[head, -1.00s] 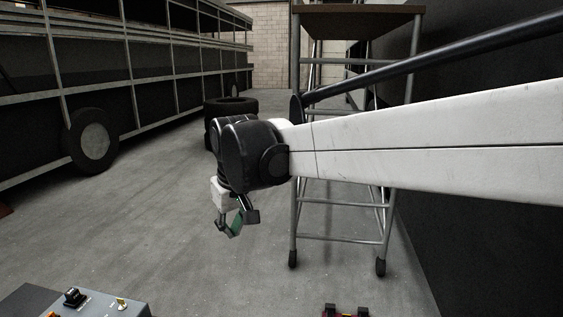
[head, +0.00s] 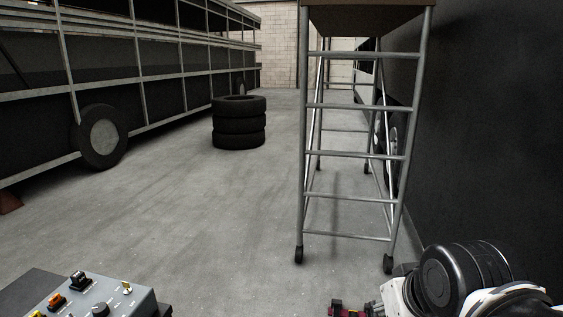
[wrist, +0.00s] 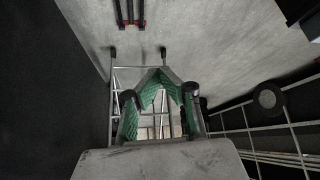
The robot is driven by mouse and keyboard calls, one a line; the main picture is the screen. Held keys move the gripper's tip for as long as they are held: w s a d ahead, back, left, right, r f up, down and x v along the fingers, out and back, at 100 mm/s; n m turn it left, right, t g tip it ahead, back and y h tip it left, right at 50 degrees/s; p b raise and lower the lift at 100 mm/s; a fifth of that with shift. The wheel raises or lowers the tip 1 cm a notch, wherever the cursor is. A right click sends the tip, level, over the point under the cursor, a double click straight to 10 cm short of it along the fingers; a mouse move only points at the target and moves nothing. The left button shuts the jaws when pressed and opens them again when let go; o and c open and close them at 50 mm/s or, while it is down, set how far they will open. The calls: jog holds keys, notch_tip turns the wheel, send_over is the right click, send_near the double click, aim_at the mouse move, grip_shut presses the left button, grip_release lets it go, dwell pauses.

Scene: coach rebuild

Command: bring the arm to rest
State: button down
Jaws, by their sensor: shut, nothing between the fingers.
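My arm is folded in at the lower right of the head view, with its dark joint (head: 452,275) and white links close to the camera. My gripper (wrist: 158,76) shows in the wrist view, shut and empty, its green-padded fingers meeting in an arch. In the head view the gripper cannot be made out clearly near the bottom edge.
A wheeled scaffold tower (head: 350,155) stands ahead, beside a dark wall (head: 480,130) on the right. Stacked tires (head: 239,122) and a coach frame (head: 150,70) are at left. A switch box (head: 95,295) is at lower left. The floor between is clear.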

jog(key=shift+s+d+f+m, duration=0.4)
jog(key=shift+s+d+f, duration=0.55)
jog(key=shift+s+f, duration=0.3)
dwell(0.3)
